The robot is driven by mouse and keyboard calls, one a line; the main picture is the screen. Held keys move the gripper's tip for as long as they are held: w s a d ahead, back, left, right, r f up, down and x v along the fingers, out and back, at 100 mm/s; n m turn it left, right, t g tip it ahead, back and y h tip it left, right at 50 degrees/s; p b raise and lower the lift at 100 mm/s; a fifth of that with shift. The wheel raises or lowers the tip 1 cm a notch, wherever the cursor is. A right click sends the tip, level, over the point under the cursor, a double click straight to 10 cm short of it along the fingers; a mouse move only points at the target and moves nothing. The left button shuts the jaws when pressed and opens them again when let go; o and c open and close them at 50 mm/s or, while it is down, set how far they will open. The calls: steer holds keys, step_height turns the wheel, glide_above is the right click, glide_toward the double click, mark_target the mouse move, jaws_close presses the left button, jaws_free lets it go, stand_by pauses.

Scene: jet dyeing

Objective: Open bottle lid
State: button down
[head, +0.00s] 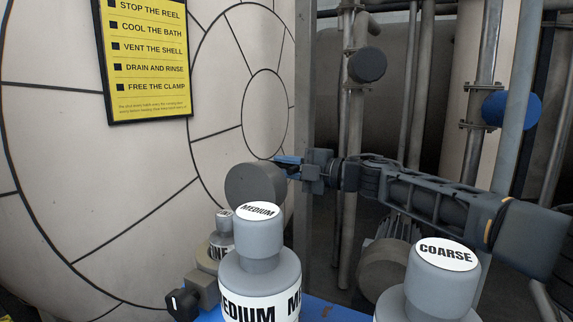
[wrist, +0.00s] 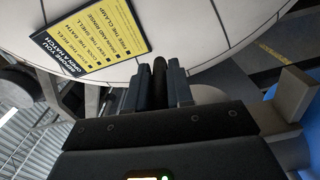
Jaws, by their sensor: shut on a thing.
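A grey bottle labelled MEDIUM (head: 260,280) stands upright at the front centre, its grey lid (head: 258,233) seated on its neck. A second grey bottle, with a lid marked COARSE (head: 446,275), stands at the front right, cut off by the lower edge. A smaller bottle (head: 222,240), its label partly hidden, stands behind and left. My gripper (head: 284,160) is above and behind the MEDIUM lid, apart from the bottles in the picture. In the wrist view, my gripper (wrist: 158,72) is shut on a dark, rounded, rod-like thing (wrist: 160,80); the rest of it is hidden.
A large pale round vessel (head: 60,200) with a yellow sign (head: 148,55) fills the left. A grey disc-ended part (head: 252,184) is close below my gripper. Vertical pipes (head: 412,85) and a blue round fitting (head: 511,109) stand behind my arm.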

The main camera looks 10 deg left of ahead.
steer(key=shift+w+d, duration=0.15)
steer(key=shift+w, duration=0.05)
stand_by(0.3)
steer(key=c, duration=1.1)
jaws_free()
steer(key=shift+f, duration=0.15)
steer(key=b+v, duration=0.1)
steer(key=v, duration=0.6)
steer(key=shift+s+d, duration=0.2)
steer(key=shift+d, duration=0.1)
steer(key=shift+d, duration=0.1)
